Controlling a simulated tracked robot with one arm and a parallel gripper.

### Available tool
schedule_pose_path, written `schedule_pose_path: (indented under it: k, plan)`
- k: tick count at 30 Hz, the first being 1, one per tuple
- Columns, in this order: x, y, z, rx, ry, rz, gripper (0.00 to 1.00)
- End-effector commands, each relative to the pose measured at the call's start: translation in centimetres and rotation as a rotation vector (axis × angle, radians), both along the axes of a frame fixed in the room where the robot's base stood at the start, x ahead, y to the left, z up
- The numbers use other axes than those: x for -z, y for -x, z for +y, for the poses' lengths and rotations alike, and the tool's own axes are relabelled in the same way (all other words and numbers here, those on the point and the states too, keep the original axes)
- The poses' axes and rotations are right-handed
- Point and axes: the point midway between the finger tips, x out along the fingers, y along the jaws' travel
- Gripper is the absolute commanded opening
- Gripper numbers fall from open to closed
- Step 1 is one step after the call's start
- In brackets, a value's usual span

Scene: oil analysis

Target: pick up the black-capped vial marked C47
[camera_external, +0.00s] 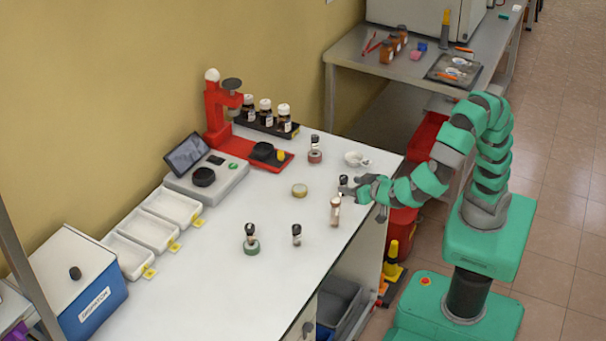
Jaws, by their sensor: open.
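Several small black-capped vials stand on the white bench (270,290). One vial (343,182) is right at my gripper (352,189), near the bench's right edge. My gripper is open; I cannot tell whether that vial is between the fingers or just behind them. Another vial (296,235) stands alone toward the front. One vial (250,232) stands in a green ring (251,247), and one vial (314,142) in a red ring (315,157). The markings are too small to read, so I cannot tell which vial is C47.
A pinkish vial (335,212) stands just in front of my gripper. A white mortar (355,158) is behind it, and a round tan-topped tin (299,190) to its left. A red press (222,115), bottle rack (266,124) and scale (205,178) stand farther back. The bench front is clear.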

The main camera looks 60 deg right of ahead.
Motion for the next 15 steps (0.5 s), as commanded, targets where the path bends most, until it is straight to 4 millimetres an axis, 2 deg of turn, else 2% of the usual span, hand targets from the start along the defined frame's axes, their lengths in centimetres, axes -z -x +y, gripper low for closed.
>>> schedule_pose_path:
  k: [15]
  plan:
    - [1.8,-4.0,-1.9,0.001,0.002,0.0,0.51]
